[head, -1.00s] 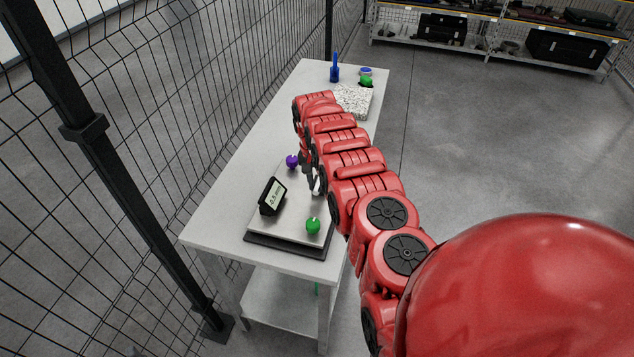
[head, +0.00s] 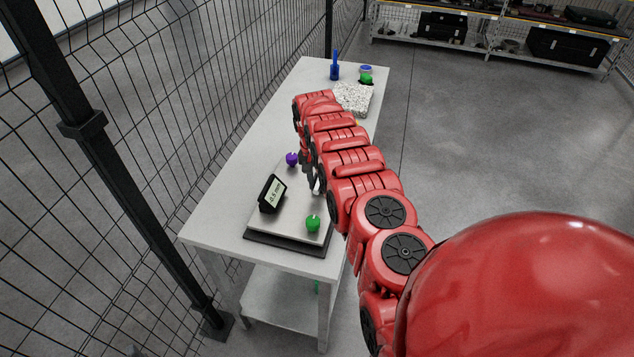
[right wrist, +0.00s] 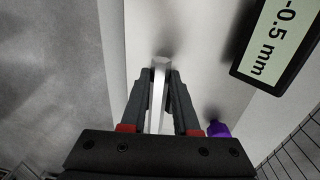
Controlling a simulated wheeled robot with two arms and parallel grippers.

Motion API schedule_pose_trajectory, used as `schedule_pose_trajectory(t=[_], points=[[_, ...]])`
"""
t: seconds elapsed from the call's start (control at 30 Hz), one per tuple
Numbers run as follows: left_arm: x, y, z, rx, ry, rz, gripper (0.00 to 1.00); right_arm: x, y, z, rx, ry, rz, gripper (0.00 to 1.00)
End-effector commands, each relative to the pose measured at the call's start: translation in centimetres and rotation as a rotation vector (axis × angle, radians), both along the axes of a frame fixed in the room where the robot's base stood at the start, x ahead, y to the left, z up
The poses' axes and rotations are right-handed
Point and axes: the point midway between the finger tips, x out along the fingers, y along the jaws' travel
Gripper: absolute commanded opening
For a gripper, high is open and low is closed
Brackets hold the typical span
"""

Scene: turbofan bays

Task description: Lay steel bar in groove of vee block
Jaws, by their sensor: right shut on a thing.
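My right gripper (right wrist: 158,80) is shut on a pale steel bar (right wrist: 159,92), which runs lengthwise between its two dark fingers in the right wrist view. In the head view the right gripper (head: 314,187) is over the grey plate on the table, largely hidden by my red arm. The bar's near end lies deep between the fingers, and I cannot tell whether its far end touches the plate. I cannot make out a vee block in either view. My left gripper is not in view.
A flat plate (head: 284,228) on the table (head: 255,130) carries a black display (head: 272,194), with a green knob (head: 313,224) and a purple knob (head: 292,159) near it. A speckled block (head: 353,98) and a blue tool (head: 335,70) stand farther back. Mesh fencing (head: 180,90) runs along the left.

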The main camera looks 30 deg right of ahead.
Motion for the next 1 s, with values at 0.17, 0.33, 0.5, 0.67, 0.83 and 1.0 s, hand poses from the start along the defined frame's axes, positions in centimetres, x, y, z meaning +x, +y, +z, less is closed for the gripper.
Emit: schedule_pose_trajectory(t=[0.17,0.33,0.5,0.67,0.83,1.0], points=[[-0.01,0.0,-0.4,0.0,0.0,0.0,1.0,0.06,0.0,-0.36,-0.001,-0.002,0.0,0.0],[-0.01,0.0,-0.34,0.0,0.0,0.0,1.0,0.04,-0.01,-0.33,-0.001,-0.001,0.0,0.51],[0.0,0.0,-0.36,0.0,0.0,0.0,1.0,0.02,-0.01,-0.35,-0.001,-0.001,0.0,0.64],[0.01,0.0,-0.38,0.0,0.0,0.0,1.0,0.01,0.01,-0.4,0.0,0.0,0.0,0.71],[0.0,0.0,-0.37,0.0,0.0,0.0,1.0,0.01,0.01,-0.39,0.0,0.0,0.0,0.89],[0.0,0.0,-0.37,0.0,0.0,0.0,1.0,0.01,0.01,-0.39,0.0,0.0,0.0,0.89]])
